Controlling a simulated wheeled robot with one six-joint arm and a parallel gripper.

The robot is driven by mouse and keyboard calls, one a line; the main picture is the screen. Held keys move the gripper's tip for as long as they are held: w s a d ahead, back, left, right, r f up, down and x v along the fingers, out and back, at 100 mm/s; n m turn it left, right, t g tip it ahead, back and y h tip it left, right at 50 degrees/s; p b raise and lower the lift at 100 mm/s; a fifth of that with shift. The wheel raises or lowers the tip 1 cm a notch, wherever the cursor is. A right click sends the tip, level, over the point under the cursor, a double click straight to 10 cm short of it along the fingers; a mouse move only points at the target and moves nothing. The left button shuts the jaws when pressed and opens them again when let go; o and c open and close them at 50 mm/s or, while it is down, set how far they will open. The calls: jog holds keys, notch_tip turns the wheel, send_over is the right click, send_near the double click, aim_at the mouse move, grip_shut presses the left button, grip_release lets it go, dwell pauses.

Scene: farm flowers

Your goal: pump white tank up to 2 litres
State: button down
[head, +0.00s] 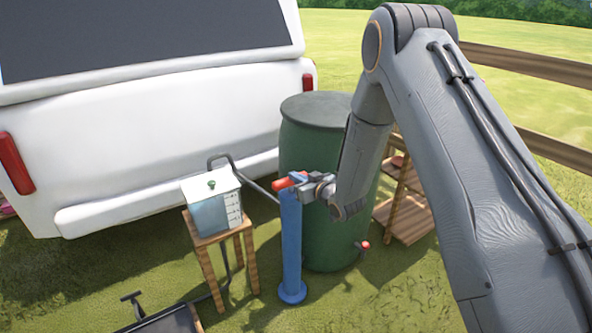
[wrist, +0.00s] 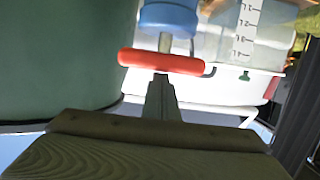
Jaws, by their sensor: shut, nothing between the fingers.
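The white tank (head: 211,205) stands on a small wooden stool (head: 203,240), with a green knob on its lid and level marks on its right face. I cannot read its water level. Its marked face also shows upside down in the wrist view (wrist: 246,28). To its right stands a blue upright pump (head: 291,245) with a red handle (head: 284,183) at its top. My gripper (head: 303,180) is shut and empty at the handle. In the wrist view its fingertips (wrist: 161,82) lie close against the red handle (wrist: 188,63); I cannot tell whether they touch it.
A dark green barrel (head: 330,215) with a red-handled tap (head: 364,246) stands right behind the pump. A dark hose (head: 224,158) runs by the tank. A white vehicle (head: 150,130) is behind, a wooden shelf (head: 405,215) and fence (head: 530,68) at right. A dark cart (head: 165,322) sits at front left.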

jog(key=shift+s+f, duration=0.1)
jog(key=shift+f, duration=0.55)
notch_tip(320, 180, up, 5)
jog(key=p, duration=0.3)
jog(key=v, duration=0.9)
jog(key=shift+s+d+b, duration=0.25)
jog(key=shift+d+b, duration=0.05)
jog(key=shift+b, duration=0.05)
dwell(0.6)
notch_tip(320, 180, up, 9)
jog(key=p, duration=0.8)
jog(key=shift+a, duration=0.15)
